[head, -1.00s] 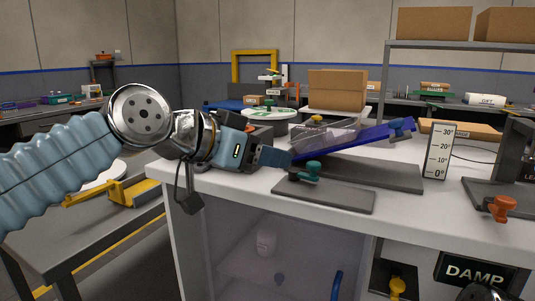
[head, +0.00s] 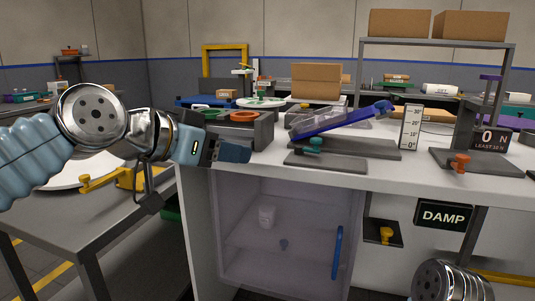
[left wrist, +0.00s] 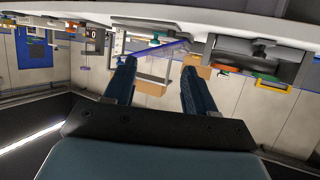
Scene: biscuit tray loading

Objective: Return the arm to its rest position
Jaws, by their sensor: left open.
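My left arm comes in from the left in the head view. Its gripper (head: 236,152) is at the left part of the white bench, left of the blue tilted tray (head: 345,120) and the teal knob (head: 312,144). In the left wrist view the two dark blue fingers stand apart with nothing between them, so the gripper (left wrist: 160,78) is open and empty. My right gripper is not in view; only a metal joint of my right arm shows at the bottom right of the head view.
The white bench (head: 460,190) carries an angle scale (head: 410,127), a force stand with a red knob (head: 460,162), and a grey box with orange and green rings (head: 243,116). Below is a clear-doored cabinet (head: 300,245). A grey side table (head: 75,225) stands at the left.

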